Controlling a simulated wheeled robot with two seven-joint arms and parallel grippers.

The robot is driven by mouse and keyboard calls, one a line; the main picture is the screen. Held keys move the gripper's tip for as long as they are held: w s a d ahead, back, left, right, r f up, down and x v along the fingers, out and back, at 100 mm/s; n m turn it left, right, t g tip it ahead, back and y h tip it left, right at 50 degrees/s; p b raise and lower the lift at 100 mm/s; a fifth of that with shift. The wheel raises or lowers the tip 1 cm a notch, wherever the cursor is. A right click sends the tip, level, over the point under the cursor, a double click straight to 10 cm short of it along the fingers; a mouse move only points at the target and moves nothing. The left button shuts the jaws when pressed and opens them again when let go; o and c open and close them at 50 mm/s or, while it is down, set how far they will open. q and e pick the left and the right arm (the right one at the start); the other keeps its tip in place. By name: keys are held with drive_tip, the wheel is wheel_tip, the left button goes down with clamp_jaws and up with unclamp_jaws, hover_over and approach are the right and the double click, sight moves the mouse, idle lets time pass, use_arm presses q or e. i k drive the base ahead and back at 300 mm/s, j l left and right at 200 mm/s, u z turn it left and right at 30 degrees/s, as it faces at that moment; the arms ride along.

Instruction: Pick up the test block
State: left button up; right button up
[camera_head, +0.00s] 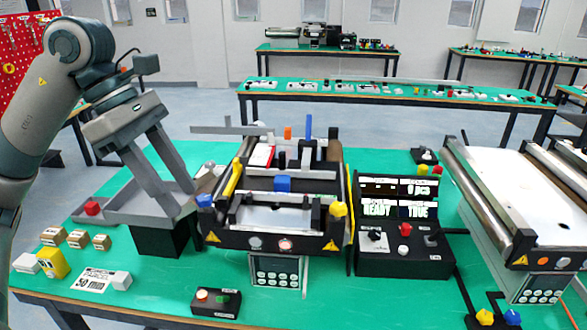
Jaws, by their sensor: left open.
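My left gripper (170,187) comes in from the left and points down, its two long grey fingers apart with nothing seen between them. It is over the grey tray (125,216) left of the small conveyor (283,215). No readable label tells which one is the test block. My right gripper is out of view.
A black control box (404,245) with a lit screen stands right of the conveyor. A second conveyor (530,195) is at the far right. A small button box (216,303) is near the front edge.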

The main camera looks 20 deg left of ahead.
sight(281, 182)
drive_tip(key=i, duration=1)
